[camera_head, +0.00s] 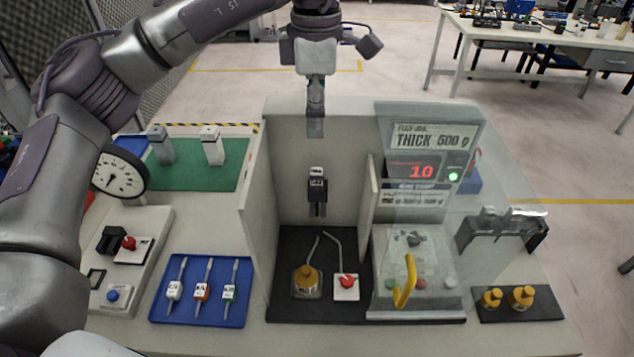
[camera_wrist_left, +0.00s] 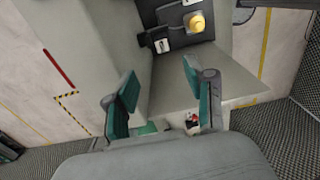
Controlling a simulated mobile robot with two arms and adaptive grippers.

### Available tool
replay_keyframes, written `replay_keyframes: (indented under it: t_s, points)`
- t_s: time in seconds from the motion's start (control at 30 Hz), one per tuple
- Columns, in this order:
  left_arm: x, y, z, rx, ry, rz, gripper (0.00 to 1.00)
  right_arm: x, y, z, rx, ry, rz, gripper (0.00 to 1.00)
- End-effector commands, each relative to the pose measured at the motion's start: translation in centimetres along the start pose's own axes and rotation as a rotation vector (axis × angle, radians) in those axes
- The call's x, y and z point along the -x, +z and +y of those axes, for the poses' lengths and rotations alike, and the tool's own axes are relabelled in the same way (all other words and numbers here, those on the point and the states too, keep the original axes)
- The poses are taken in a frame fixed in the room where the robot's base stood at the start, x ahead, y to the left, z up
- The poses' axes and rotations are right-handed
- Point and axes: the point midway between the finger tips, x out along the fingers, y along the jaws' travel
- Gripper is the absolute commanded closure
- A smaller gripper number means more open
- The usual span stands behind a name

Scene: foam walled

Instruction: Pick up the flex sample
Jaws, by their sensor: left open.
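I cannot read the word flex on any item, so I cannot tell which one is the flex sample. Three small labelled items with stems, one white (camera_head: 174,290), one orange (camera_head: 202,291) and one green (camera_head: 230,292), lie side by side on a blue tray (camera_head: 187,318) at the lower left in the head view. My left gripper (camera_head: 315,125) hangs fingers down in front of the top of the booth's back wall, well above and right of the tray. In the left wrist view it is open (camera_wrist_left: 160,98), green pads apart, nothing between them. My right gripper is not in view.
The walled booth (camera_head: 285,150) holds a yellow bottle (camera_head: 306,280), a red-topped item (camera_head: 346,283) and a black wall fixture (camera_head: 317,188). A display unit (camera_head: 425,170) reads 10. Grey holders (camera_head: 212,147) stand on a green mat (camera_head: 190,178). A dial (camera_head: 119,173) and yellow jars (camera_head: 521,297) flank the booth.

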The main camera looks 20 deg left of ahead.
Motion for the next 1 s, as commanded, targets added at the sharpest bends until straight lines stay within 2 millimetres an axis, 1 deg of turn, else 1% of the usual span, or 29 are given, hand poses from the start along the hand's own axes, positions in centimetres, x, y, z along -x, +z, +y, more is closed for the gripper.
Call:
replay_keyframes:
  t_s: [0.1, 0.2, 0.33, 0.43, 0.57, 0.63, 0.77, 0.8, 0.9, 1.0]
  points:
    - [-2.0, -0.1, -0.1, -0.001, -0.004, 0.003, 0.46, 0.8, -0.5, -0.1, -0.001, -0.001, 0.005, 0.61]
    - [-4.0, -0.1, -0.1, -0.001, -0.004, 0.002, 0.46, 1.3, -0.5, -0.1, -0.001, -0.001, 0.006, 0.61]
    - [-6.2, 0.0, -0.1, 0.000, -0.003, 0.001, 0.46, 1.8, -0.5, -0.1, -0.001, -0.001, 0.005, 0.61]
    - [-7.2, 0.0, -0.1, -0.001, -0.003, 0.001, 0.46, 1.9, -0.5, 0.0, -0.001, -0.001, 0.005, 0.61]
    - [-7.9, 0.0, 0.0, -0.001, -0.001, 0.000, 0.46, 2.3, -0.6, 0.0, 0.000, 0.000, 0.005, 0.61]
    - [-8.6, 0.0, 0.0, 0.000, -0.004, 0.001, 0.46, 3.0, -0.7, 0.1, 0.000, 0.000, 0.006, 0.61]
    - [-10.5, 0.0, 0.0, -0.001, -0.005, 0.002, 0.46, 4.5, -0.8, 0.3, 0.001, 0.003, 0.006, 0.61]
    - [-11.2, 0.0, 0.1, -0.001, -0.003, 0.001, 0.46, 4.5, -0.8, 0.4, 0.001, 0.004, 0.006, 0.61]
    - [-12.4, 0.1, 0.1, -0.001, -0.002, 0.000, 0.46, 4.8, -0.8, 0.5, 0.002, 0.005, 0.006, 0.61]
    - [-12.9, 0.1, 0.1, -0.001, 0.000, 0.000, 0.46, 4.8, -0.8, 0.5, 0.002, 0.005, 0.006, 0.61]
